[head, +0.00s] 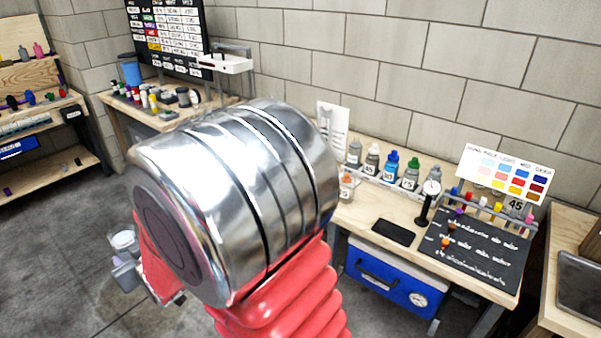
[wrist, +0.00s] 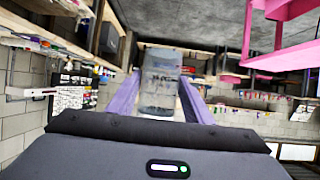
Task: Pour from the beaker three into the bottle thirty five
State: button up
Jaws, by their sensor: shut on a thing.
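My gripper (head: 128,268) is low at the left in the head view, partly behind my own arm. It is shut on a clear beaker (head: 123,241), held out over the grey floor. In the wrist view the beaker (wrist: 161,82) is between the two purple fingers of my gripper (wrist: 160,92). I cannot read a number on the beaker or tell what is in it. Several numbered bottles stand in a row on the right-hand bench, among them a blue one (head: 391,166) and a green-capped one (head: 411,174). I cannot tell which is bottle thirty five.
Another cluttered bench (head: 120,110) stands at the back left. Open floor lies left.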

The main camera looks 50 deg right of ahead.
aim_at(348, 182)
jog(key=z, duration=1.15)
jog(key=i, duration=1)
jog(key=z, duration=0.05)
